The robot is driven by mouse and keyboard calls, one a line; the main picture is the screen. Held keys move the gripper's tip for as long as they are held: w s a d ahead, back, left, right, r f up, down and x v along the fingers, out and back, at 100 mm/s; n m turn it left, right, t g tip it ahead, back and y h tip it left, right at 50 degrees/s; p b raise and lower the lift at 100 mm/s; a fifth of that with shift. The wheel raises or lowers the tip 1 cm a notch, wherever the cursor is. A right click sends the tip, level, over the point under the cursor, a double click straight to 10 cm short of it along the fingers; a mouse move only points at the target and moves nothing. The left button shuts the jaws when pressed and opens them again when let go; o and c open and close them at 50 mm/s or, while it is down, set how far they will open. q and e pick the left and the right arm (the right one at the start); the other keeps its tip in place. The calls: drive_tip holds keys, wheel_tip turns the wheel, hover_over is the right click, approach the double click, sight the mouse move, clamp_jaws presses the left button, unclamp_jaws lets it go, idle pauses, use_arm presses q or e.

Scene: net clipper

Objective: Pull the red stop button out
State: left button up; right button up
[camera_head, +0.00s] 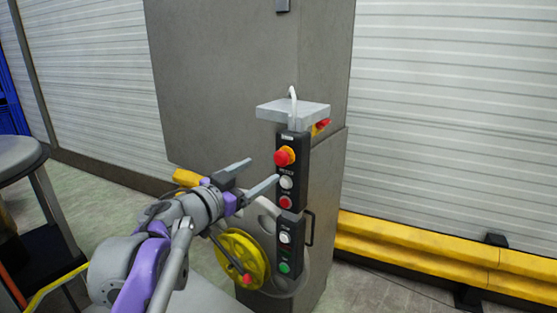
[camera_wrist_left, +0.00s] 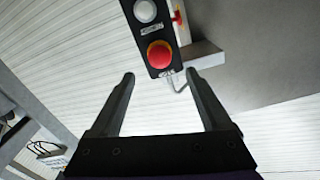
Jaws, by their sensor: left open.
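The red stop button (camera_head: 284,156) is a red mushroom head on a yellow collar, at the top of a black control panel (camera_head: 309,155) on the side of a grey cabinet. In the left wrist view the red button (camera_wrist_left: 159,54) shows beyond the fingertips, between their lines. My left gripper (camera_head: 263,174) is open and empty, with its fingers pointing at the panel. In the head view its fingertips appear left of and slightly below the button. They look apart from it. My right gripper is not in view.
A white button (camera_head: 286,182) and a smaller red button (camera_head: 285,202) sit below on the panel. A grey shelf (camera_head: 293,109) juts out above. A yellow wheel (camera_head: 242,258) is below. A yellow barrier (camera_head: 420,249) runs along the wall at right.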

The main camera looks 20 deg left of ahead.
sight(279, 160)
use_arm(q)
drive_tip(key=p+x, duration=0.1)
drive_tip(key=x, duration=0.6)
drive_tip(key=shift+w+d+f, duration=0.1)
drive_tip(key=shift+w+d, duration=0.05)
drive_tip(key=shift+w, duration=0.15)
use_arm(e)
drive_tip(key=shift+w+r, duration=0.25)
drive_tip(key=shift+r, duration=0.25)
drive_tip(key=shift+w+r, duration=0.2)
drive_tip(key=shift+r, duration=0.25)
use_arm(q)
clamp_jaws()
